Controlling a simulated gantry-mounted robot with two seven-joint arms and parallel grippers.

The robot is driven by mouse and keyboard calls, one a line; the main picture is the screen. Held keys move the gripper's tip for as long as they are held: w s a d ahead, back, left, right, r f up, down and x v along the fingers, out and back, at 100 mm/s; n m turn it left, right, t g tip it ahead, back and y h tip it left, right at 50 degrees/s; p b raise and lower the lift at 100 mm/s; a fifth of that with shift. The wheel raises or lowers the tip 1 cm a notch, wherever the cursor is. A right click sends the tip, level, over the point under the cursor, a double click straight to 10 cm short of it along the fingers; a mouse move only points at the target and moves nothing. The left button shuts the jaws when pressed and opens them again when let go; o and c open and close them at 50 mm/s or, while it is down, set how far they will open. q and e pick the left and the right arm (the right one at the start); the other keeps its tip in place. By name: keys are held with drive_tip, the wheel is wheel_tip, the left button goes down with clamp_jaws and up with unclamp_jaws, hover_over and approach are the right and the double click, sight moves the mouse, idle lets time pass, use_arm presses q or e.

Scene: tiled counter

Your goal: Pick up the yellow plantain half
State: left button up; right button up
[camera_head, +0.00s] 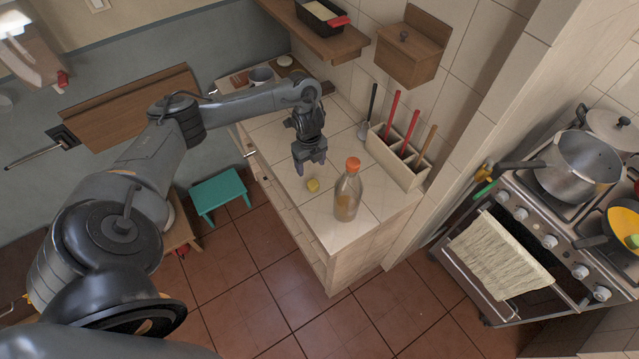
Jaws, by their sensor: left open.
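A small yellow piece, the plantain half (313,185), lies on the tiled counter (282,148) near its front edge. My left gripper (311,168) points down just above and behind it, with its fingers apart. No object shows between the fingers. I cannot tell the exact height of the fingertips over the counter. My right gripper is not in view.
A bottle with an orange cap (347,192) stands close to the right of the plantain. A utensil holder (398,158) with red handles stands against the wall. A mug (261,77) is at the far end. A stove (540,230) is at right.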

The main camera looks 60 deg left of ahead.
sight(313, 183)
use_arm(q)
wheel_tip(313, 183, down, 4)
drive_tip(key=shift+r+b, duration=0.1)
drive_tip(key=shift+b, duration=0.65)
drive_tip(key=shift+f, duration=0.6)
drive_tip(key=shift+w+d+f, duration=0.1)
drive_tip(key=shift+d+f, duration=0.05)
drive_tip(key=shift+f, duration=0.8)
drive_tip(key=shift+w+d+f, duration=0.1)
drive_tip(key=shift+f, duration=1.55)
drive_tip(key=c, duration=1.1)
